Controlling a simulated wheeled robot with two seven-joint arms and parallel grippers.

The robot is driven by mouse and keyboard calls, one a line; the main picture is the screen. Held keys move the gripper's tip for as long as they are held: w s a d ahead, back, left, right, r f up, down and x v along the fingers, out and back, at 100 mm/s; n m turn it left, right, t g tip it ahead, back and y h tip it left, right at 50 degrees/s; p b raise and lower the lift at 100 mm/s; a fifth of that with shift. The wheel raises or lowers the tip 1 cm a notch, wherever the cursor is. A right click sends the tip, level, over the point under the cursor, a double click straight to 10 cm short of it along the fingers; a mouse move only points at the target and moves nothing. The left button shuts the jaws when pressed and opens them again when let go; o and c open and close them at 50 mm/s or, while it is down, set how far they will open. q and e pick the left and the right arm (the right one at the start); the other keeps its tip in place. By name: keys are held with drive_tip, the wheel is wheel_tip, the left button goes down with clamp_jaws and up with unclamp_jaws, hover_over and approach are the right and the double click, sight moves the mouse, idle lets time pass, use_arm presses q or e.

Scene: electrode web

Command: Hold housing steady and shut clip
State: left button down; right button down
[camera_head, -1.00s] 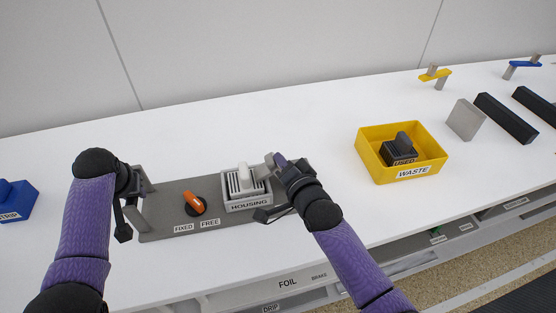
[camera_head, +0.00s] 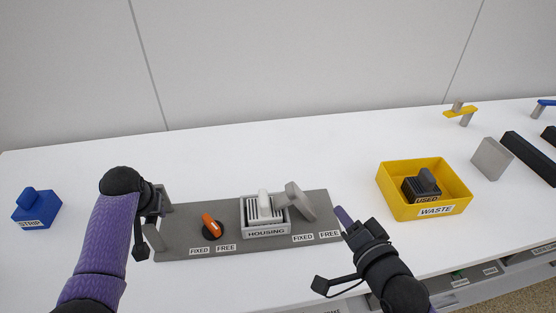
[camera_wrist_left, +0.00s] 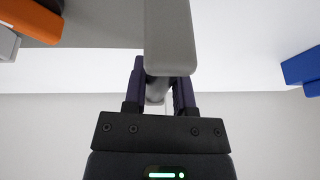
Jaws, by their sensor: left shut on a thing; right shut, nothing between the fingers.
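The housing (camera_head: 265,231) is a light grey slotted box on a grey base plate (camera_head: 180,249). A white-handled insert (camera_head: 264,206) sits upright in it. A grey paddle-shaped piece, seemingly the clip (camera_head: 300,200), leans at the housing's right side; I cannot tell whether it is latched. My left gripper (camera_head: 156,212) is at the plate's left end, shut on a grey upright bar (camera_wrist_left: 170,40) that fills the middle of the left wrist view. My right gripper (camera_head: 343,217) is shut and empty just past the plate's right end, apart from the clip.
An orange knob (camera_head: 211,226) stands left of the housing, with FIXED and FREE labels below. A yellow WASTE bin (camera_head: 397,202) holding a dark USED block (camera_head: 421,187) is at the right. A blue STRIP block (camera_head: 37,206) lies far left. The table behind the plate is clear.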

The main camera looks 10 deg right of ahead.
use_arm(q)
drive_tip(key=shift+s+f, duration=0.15)
drive_tip(key=shift+c, duration=1.7)
unclamp_jaws()
drive_tip(key=shift+a, duration=0.1)
